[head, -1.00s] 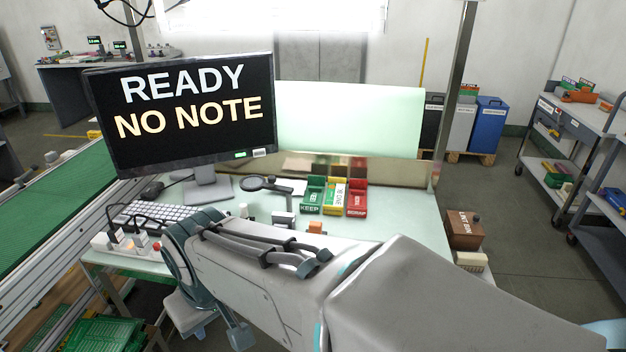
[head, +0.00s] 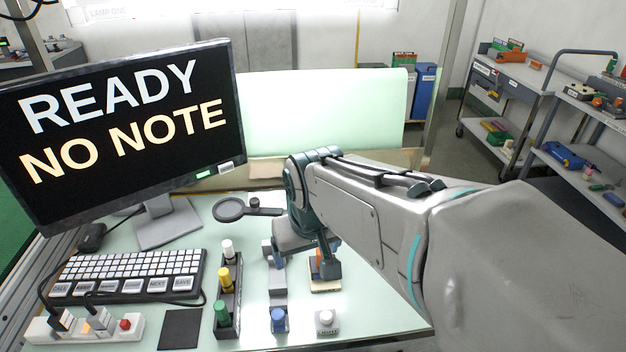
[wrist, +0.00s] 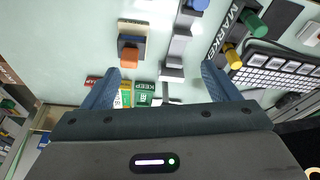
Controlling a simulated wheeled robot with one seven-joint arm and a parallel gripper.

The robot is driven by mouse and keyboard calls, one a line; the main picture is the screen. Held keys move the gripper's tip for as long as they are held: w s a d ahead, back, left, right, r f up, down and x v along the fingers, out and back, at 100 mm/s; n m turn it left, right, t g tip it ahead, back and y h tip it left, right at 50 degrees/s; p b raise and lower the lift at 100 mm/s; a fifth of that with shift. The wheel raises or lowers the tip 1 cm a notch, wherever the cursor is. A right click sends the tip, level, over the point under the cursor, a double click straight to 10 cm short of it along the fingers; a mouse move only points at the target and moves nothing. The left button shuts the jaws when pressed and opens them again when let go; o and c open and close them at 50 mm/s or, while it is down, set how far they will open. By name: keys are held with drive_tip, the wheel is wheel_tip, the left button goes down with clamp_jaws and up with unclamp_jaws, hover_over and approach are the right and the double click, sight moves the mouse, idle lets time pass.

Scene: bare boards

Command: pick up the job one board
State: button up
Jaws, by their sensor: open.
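I cannot make out a board clearly marked job one in these views. In the wrist view my gripper (wrist: 160,70) is open, with its two dark blue fingers apart and nothing held. Red, yellow and green trays lie low in that view, partly behind the gripper; the green tray (wrist: 144,94) reads KEEP and the yellow tray (wrist: 123,98) has lettering too small to read surely. An orange block on a dark and beige stand (wrist: 131,42) is ahead of the left finger. In the head view my arm hides the trays.
The monitor (head: 125,120) reads READY and NO NOTE. A keyboard (head: 130,272), a magnifier (head: 230,209), a dark marker rack (head: 228,305) and a grey stand with a blue knob (head: 278,318) occupy the bench. Shelf carts (head: 505,95) stand right. Bare bench top shows at front centre.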

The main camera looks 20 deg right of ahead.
drive_tip(key=w+d+f+m+b, duration=0.1)
drive_tip(key=w+d+f, duration=0.1)
drive_tip(key=w+d, duration=0.45)
drive_tip(key=w+d+f+m+t+h+b, duration=0.1)
drive_tip(key=w+d, duration=0.3)
drive_tip(key=w, duration=0.6)
drive_tip(key=w+d+f+m+b, duration=0.1)
drive_tip(key=w+d+f, duration=0.1)
drive_tip(key=w+d, duration=0.5)
drive_tip(key=w+f, duration=0.1)
drive_tip(key=f, duration=0.1)
drive_tip(key=w+f, duration=0.2)
drive_tip(key=f, duration=0.1)
drive_tip(key=w+a+f, duration=0.1)
drive_tip(key=f, duration=0.1)
drive_tip(key=shift+w+a+f+p, duration=0.1)
drive_tip(key=shift+w+f+p, duration=0.2)
drive_tip(key=shift+f+p, duration=0.05)
drive_tip(key=shift+d+p+x, duration=0.1)
drive_tip(key=shift+p+x, duration=0.1)
drive_tip(key=shift+x, duration=1.1)
drive_tip(key=shift+d+p+x, duration=0.15)
drive_tip(key=shift+p+x, duration=0.05)
drive_tip(key=shift+x, duration=1.05)
drive_tip(key=shift+s, duration=0.1)
drive_tip(key=c, duration=1.1)
